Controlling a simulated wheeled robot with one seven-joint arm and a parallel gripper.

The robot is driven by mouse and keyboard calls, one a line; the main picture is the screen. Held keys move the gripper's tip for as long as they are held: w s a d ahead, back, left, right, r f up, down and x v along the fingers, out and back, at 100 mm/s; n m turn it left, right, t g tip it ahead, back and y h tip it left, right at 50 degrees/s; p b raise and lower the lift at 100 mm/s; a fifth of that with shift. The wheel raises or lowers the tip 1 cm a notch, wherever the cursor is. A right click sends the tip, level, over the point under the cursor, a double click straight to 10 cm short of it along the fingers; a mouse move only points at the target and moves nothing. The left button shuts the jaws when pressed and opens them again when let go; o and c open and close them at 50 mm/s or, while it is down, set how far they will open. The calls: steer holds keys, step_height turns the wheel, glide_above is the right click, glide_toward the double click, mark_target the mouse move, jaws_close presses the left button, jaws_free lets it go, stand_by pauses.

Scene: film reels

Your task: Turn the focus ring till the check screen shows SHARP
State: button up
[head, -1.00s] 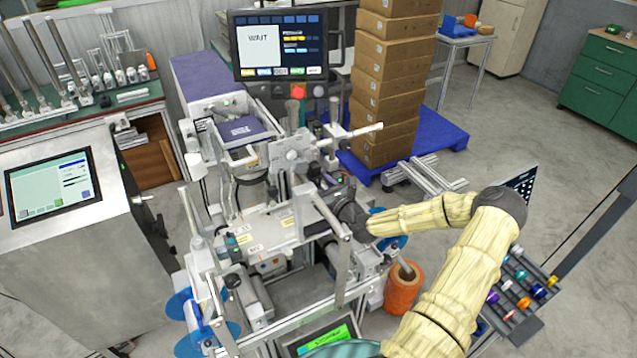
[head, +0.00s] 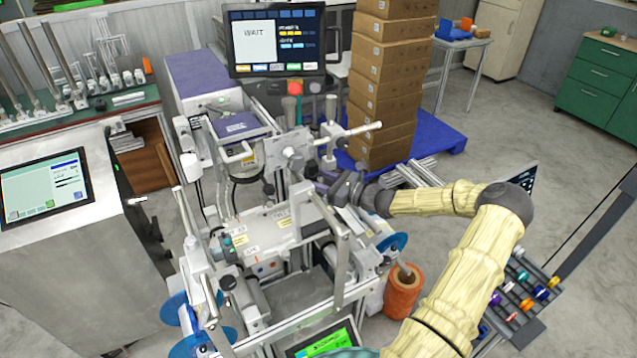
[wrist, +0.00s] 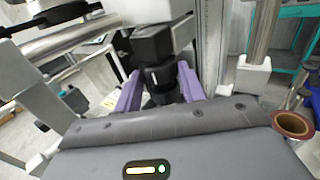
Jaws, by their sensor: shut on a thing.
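In the wrist view my gripper (wrist: 159,84) has its two purple fingers on either side of a black lens barrel, shut on its ring, the focus ring (wrist: 163,76). A small pale mark shows on the ring. A black box-shaped body (wrist: 152,42) sits just beyond it. In the head view my gripper (head: 343,189) reaches into the machine's right side, and the ring is hidden there. A large monitor (head: 276,42) at the back shows WAIT. A small screen with a green panel (head: 327,340) is at the bottom, its text too small to read.
Metal posts and bars of the machine (head: 290,150) stand close around my gripper. Stacked cartons (head: 390,80) rise on a blue pallet behind it. An orange spool (head: 403,290) stands below my forearm. A rack of coloured pieces (head: 520,290) is at the right.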

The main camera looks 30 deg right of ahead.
steer(key=shift+w+d+n+g+y, duration=0.1)
steer(key=shift+d+n+g+y, duration=0.15)
steer(key=shift+n+g+y, duration=0.4)
steer(key=o, duration=1)
steer(key=shift+a+m+t+h, duration=0.2)
steer(key=shift+m+t+h, duration=0.15)
steer(key=shift+a+m+t+h+p, duration=0.15)
steer(key=shift+m+t+h+p, duration=0.15)
steer(key=shift+m+t+h, duration=0.5)
steer(key=shift+s+a+r+m+t+h+p, duration=0.1)
steer(key=shift+m+t+h+p, duration=0.1)
steer(key=shift+m+h+p, duration=0.3)
steer(key=shift+s+a+f+m+t+h+p, duration=0.1)
steer(key=shift+m+t+h, duration=0.15)
steer(key=shift+h, duration=0.45)
steer(key=shift+s+a+r+m+t+h+p, duration=0.15)
steer(key=shift+m+h+p, duration=0.1)
steer(key=shift+m+h, duration=0.3)
steer(key=shift+h, duration=0.35)
